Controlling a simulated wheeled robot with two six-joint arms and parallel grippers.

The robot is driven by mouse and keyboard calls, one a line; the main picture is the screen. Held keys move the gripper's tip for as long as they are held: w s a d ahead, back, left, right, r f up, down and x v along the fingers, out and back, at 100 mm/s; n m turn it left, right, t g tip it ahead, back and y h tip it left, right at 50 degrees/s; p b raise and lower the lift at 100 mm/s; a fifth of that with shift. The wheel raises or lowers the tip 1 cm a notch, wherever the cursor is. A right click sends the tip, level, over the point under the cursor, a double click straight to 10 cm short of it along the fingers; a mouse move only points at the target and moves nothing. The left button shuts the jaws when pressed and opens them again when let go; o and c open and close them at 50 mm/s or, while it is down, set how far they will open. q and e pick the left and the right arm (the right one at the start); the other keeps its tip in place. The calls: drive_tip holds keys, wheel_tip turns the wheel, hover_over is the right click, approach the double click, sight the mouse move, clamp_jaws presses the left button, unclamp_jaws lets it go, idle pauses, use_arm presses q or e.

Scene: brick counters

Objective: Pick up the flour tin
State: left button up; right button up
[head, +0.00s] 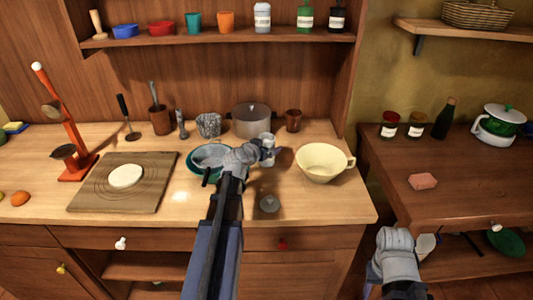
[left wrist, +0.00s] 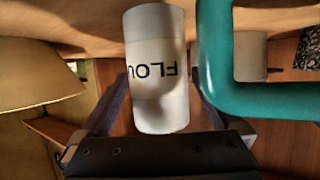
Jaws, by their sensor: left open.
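The flour tin (left wrist: 158,85) is a pale cylinder with dark lettering reading "FLOU" in the left wrist view. In the head view it is a small pale shape (head: 267,158) on the counter, partly covered by my left gripper (head: 268,151). My left gripper is open, and its two fingers (left wrist: 155,105) stand on either side of the tin. Whether either finger touches it I cannot tell. Of my right arm only a grey link shows at the lower right; its jaws do not show.
A teal bowl (head: 196,166) is close to the left of the gripper, its rim (left wrist: 212,75) near one finger. A cream bowl (head: 325,165) stands to the right. A grey pot (head: 252,122) is behind.

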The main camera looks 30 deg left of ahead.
use_arm(q)
drive_tip(key=x, duration=0.3)
drive_tip(key=shift+b, duration=0.3)
drive_tip(key=shift+s, duration=0.1)
clamp_jaws()
idle(0.4)
